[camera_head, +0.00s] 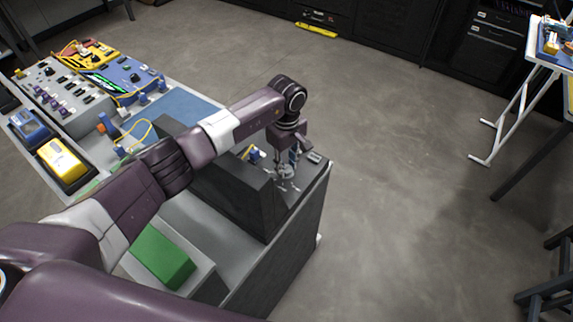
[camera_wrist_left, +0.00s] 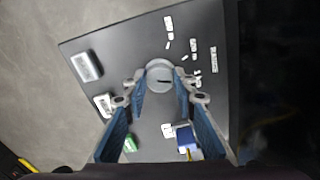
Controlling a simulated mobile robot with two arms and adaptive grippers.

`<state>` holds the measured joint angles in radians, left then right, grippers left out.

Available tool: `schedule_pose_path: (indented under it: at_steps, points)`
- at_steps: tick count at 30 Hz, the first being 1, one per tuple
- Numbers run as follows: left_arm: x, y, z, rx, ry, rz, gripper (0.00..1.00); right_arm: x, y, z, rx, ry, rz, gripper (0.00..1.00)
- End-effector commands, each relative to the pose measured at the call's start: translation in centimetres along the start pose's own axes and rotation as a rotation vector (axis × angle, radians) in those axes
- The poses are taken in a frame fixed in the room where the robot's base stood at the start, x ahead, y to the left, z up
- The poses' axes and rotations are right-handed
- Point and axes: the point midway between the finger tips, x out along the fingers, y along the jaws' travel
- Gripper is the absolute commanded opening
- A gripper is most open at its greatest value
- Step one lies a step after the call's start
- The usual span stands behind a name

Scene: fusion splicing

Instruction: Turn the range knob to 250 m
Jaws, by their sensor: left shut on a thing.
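The range knob (camera_wrist_left: 160,78) is a round grey dial with a short dark pointer mark, on a dark panel (camera_wrist_left: 110,50) in the left wrist view. My left gripper (camera_wrist_left: 160,88) has one blue-padded finger on each side of the knob and is shut on it. In the head view my left gripper (camera_head: 287,172) points down at the panel at the bench's right end, and the knob is hidden there. Small white labels (camera_wrist_left: 193,48) surround the knob, but their text is too small to read. My right gripper is not in view.
On the panel near the gripper are a white-framed part (camera_wrist_left: 86,66), a green part (camera_wrist_left: 130,143) and a blue part (camera_wrist_left: 186,137). A dark upright block (camera_head: 240,190) stands beside my left forearm. Open floor (camera_head: 400,150) lies to the right.

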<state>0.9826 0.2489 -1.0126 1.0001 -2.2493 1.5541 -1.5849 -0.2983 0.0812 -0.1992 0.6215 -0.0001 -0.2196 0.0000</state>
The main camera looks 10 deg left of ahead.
Motion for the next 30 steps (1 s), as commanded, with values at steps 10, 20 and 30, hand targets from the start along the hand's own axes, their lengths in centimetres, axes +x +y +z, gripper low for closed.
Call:
schedule_pose_path:
  at_steps: [10, 20, 30]
  points:
    - [0.3, 0.0, -0.1, -0.067, 0.002, 0.000, 0.01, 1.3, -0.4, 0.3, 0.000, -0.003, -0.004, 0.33]
    - [0.4, 0.0, -0.2, -0.317, 0.004, 0.002, 0.01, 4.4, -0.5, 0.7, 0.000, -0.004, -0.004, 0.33]
    - [0.3, 0.0, -0.1, -0.639, 0.004, 0.002, 0.01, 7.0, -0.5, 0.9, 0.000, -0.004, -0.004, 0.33]
